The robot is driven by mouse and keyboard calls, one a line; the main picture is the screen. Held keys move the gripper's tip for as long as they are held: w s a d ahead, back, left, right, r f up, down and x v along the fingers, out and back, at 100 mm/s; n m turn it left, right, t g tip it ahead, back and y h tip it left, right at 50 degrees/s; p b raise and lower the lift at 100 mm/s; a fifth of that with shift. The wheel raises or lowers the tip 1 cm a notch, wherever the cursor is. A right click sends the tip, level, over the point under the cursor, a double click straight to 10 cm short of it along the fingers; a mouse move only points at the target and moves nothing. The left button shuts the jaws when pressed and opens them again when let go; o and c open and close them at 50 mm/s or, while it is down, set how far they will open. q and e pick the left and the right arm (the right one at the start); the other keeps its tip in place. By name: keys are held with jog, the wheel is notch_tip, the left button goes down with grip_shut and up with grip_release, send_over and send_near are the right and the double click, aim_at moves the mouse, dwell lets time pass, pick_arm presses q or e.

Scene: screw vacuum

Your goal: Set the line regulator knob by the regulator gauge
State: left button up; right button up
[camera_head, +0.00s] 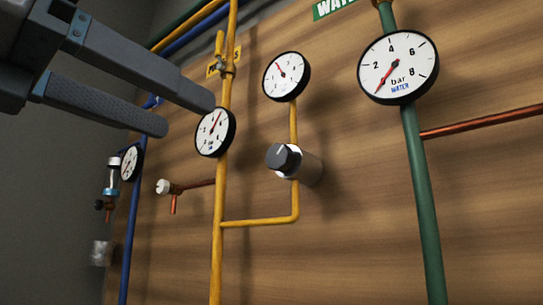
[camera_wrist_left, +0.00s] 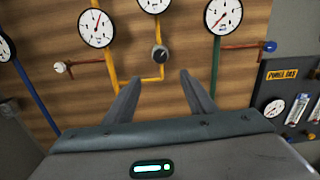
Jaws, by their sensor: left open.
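The regulator knob (camera_head: 283,157) is a dark grey round knob with a pale pointer line on a silver body, set in the yellow pipework. It also shows in the left wrist view (camera_wrist_left: 159,54), ahead of and between the fingers. The small gauge (camera_head: 290,72) straight above it on the same yellow branch seems to be the regulator gauge; its red needle points up and left. In the left wrist view only the lower part of this gauge (camera_wrist_left: 154,5) shows. My left gripper (camera_head: 185,112) is open and empty, short of the knob. My right gripper is out of view.
Another gauge (camera_head: 213,139) sits on the upright yellow pipe, near my fingertips in the head view. A larger water gauge (camera_head: 397,60) is on the green pipe (camera_head: 422,190) to the right. A copper branch with a white-capped valve (camera_head: 163,187) lies left of the yellow pipe.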

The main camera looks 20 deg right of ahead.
pick_arm(q)
jog(key=p, duration=0.5)
send_near(276, 158)
jog(key=x, duration=0.9)
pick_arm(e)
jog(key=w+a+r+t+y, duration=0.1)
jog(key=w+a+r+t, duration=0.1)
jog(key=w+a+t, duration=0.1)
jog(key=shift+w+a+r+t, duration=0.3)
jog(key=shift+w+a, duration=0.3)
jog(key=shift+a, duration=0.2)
pick_arm(q)
jog(key=c, duration=1)
